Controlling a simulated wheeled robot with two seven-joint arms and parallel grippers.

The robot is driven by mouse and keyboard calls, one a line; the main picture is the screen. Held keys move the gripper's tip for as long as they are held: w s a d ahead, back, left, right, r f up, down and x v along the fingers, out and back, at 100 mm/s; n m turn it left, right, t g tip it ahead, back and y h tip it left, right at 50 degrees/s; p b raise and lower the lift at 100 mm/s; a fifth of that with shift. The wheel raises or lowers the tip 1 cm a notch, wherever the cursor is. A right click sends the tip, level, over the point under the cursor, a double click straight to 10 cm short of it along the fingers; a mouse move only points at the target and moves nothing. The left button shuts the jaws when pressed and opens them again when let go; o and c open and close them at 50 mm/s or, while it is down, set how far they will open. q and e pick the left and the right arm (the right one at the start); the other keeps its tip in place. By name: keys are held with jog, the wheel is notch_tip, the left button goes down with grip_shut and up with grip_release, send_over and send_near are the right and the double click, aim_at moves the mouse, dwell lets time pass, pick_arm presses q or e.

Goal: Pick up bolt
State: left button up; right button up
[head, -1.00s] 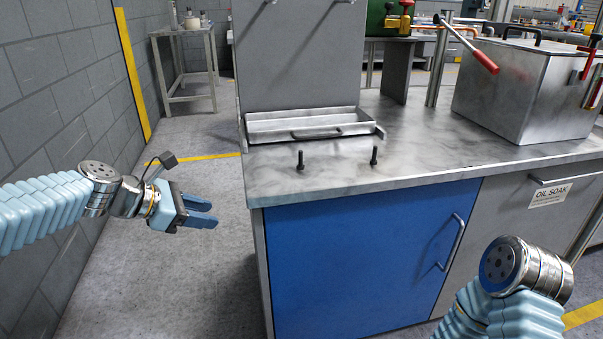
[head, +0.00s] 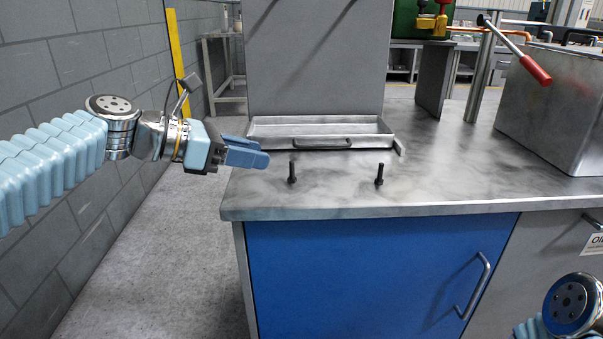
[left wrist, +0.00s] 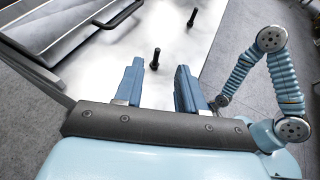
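Two dark bolts stand upright on the metal worktop. The left bolt (head: 292,173) is near the front left corner, and the right bolt (head: 379,174) stands a little to its right. My left gripper (head: 262,152) is left of the left bolt, with its blue fingers pointing right toward it. In the left wrist view the gripper (left wrist: 160,85) is open and empty; the nearer bolt (left wrist: 155,58) is ahead of the fingertips and the other bolt (left wrist: 192,17) is farther off. My right gripper is outside the head view; only part of that arm shows at lower right.
A shallow metal tray (head: 262,127) with a handle sits behind the bolts, against a grey upright panel (head: 315,60). A metal tank (head: 555,110) and a red-handled lever (head: 536,70) are at right. The worktop front edge (head: 400,210) lies before the bolts.

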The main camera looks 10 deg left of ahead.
aim_at(300, 179)
pick_arm(q)
jog(key=x, duration=0.5)
jog(key=b+x, duration=0.1)
jog(key=x, duration=0.4)
jog(key=shift+w+f, duration=0.3)
jog(key=shift+f, duration=0.05)
jog(key=shift+c, duration=0.5)
grip_shut()
